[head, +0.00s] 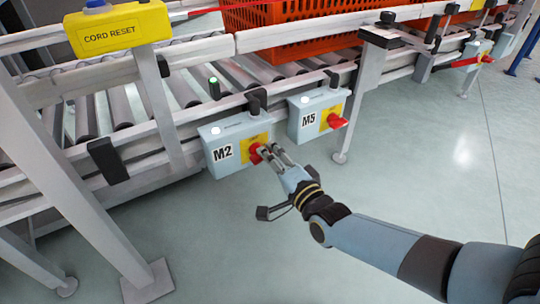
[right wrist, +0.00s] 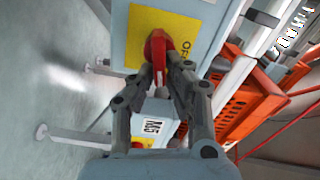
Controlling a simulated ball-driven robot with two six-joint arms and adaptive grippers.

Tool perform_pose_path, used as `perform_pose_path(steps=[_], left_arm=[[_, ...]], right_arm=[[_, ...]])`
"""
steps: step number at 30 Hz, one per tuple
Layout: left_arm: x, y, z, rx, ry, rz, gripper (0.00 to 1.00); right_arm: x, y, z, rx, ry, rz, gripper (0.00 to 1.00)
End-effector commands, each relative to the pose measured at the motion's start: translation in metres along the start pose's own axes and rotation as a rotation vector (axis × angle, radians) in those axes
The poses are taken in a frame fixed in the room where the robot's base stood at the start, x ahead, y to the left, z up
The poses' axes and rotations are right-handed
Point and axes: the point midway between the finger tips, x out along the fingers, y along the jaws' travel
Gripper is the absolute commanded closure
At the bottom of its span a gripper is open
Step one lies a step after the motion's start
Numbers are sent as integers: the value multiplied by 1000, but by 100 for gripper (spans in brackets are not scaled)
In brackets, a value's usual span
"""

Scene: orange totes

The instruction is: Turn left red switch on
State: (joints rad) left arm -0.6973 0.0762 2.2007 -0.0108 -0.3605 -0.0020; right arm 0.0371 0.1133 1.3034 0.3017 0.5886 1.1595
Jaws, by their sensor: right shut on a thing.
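The left red switch (head: 256,152) sits on a yellow plate on the grey box marked M2 (head: 222,155). In the right wrist view the red switch (right wrist: 157,47) stands out from its yellow plate (right wrist: 178,35). My right gripper (head: 268,150) is at the switch, with its fingertips (right wrist: 171,62) shut on the red handle. The fingers hide part of the handle. A second red switch (head: 337,121) is on the box marked M5 (head: 309,122), to the right and apart from my gripper. My left gripper is not in view.
A roller conveyor (head: 130,150) with grey rails runs behind the boxes. An orange tote (head: 290,35) rests on it. A yellow cord reset box (head: 118,27) is at the upper left. Conveyor legs (head: 347,125) stand on open floor (head: 440,190).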

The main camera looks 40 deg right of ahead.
Motion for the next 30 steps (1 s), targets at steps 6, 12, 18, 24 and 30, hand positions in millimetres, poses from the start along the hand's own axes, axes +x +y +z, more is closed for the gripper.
perform_pose_path(steps=[6,12,18,24,30], left_arm=[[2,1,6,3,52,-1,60],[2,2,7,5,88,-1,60],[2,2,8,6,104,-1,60],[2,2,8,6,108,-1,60],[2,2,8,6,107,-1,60]], right_arm=[[3,1,-1,145,1,-6,100],[4,2,-1,232,0,-7,100],[4,2,-1,274,0,-8,100],[4,1,-1,284,1,-8,100],[4,1,-1,285,1,-9,100]])
